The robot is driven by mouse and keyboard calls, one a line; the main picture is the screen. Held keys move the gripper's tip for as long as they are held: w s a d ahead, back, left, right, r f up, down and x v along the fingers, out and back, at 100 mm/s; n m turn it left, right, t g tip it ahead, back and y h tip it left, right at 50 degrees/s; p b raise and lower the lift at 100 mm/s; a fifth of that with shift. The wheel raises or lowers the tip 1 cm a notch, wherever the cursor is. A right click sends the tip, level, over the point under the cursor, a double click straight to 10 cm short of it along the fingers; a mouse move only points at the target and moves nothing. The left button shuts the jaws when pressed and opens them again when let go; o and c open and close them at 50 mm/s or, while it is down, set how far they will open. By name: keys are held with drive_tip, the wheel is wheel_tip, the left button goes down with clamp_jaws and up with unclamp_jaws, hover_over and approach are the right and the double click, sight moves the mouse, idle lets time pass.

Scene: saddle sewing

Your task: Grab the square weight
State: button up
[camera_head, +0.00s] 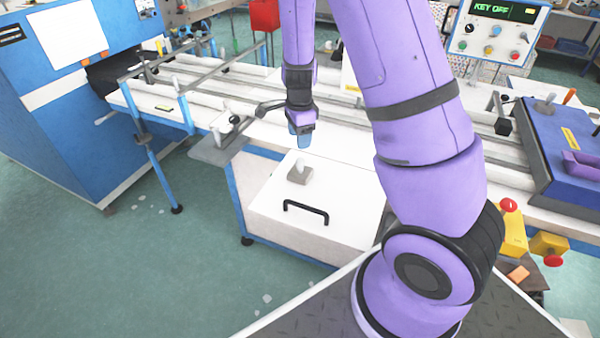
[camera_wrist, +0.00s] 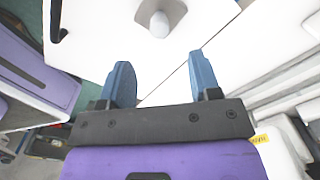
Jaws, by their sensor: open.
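The square weight (camera_head: 300,173) has a grey square base and a pale upright knob. It stands on the white top of a low cabinet, behind the black handle. In the wrist view the weight (camera_wrist: 160,24) is at the top centre, beyond the fingertips, with part of its base cut off. My gripper (camera_head: 301,139) points down above and just behind the weight, apart from it. In the wrist view my gripper (camera_wrist: 160,64) shows two blue fingers spread apart with nothing between them.
The white cabinet top (camera_head: 345,195) is otherwise clear except for a black handle (camera_head: 306,211). Rails (camera_head: 250,82) run along the bench behind. A blue machine (camera_head: 80,90) stands at left. A blue box (camera_head: 570,150) with a similar grey knobbed piece (camera_head: 545,104) is at right.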

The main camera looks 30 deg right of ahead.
sight(300, 159)
wheel_tip(300, 159, down, 11)
drive_tip(key=shift+s+d+r, duration=0.1)
idle(0.6)
drive_tip(key=shift+c, duration=0.4)
clamp_jaws()
